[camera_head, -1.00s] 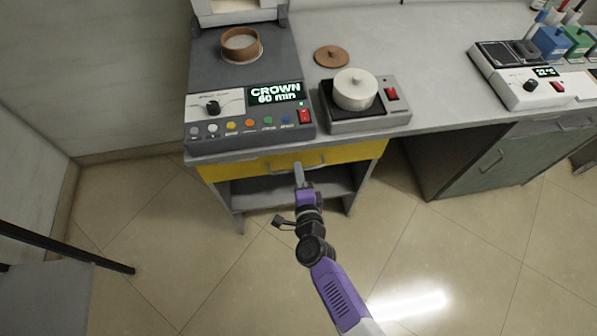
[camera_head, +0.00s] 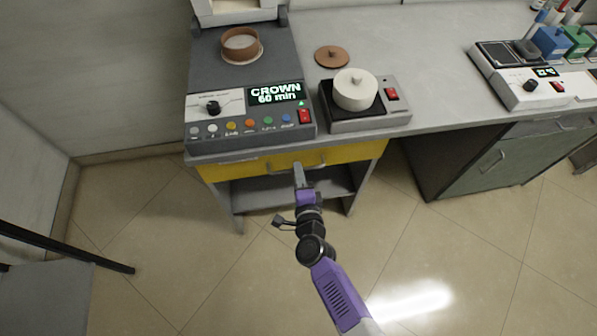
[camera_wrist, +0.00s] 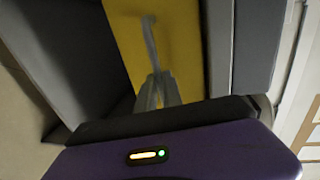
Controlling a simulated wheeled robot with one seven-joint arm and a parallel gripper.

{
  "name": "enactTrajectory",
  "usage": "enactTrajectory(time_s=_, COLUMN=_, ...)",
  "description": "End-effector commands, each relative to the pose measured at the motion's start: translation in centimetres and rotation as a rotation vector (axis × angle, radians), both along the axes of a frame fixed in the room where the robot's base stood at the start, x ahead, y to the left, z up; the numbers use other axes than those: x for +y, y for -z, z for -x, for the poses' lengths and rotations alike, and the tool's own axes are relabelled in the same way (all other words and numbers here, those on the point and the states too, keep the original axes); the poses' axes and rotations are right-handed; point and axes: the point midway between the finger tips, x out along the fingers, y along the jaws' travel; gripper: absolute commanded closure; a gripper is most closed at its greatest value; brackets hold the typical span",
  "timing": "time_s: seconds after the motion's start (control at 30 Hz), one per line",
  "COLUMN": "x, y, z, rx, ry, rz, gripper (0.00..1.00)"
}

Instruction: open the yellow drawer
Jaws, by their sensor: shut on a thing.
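The yellow drawer (camera_head: 352,152) is under the grey bench top, below the furnace and hot plate. Its front looks flush with the bench, so it stands closed. A grey bar handle (camera_head: 318,162) runs across its front. In the wrist view the yellow drawer front (camera_wrist: 122,30) fills the upper middle, and the handle (camera_wrist: 150,40) runs into my gripper's fingertips (camera_wrist: 157,82). The fingers are shut on the handle. They hide part of it.
Above the drawer stand the furnace with the CROWN display (camera_head: 252,105) and a hot plate (camera_head: 366,118) bearing a white lidded pot (camera_head: 356,92). An open shelf (camera_head: 270,192) lies below the drawer. A green cabinet (camera_head: 505,155) is at right. The floor in front is clear.

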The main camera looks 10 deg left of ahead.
Motion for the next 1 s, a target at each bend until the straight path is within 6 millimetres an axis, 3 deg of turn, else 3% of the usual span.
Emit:
enactTrajectory(time_s=0.17, x=-0.2, y=0.2, z=0.7, rx=0.003, ry=0.001, rz=0.001, gripper=1.0)
enactTrajectory(time_s=0.37, x=-1.0, y=0.3, z=3.6, rx=0.005, ry=0.001, rz=0.0, gripper=1.0)
enactTrajectory(time_s=1.0, x=-5.6, y=0.5, z=19.6, rx=0.005, ry=-0.001, rz=0.001, gripper=1.0)
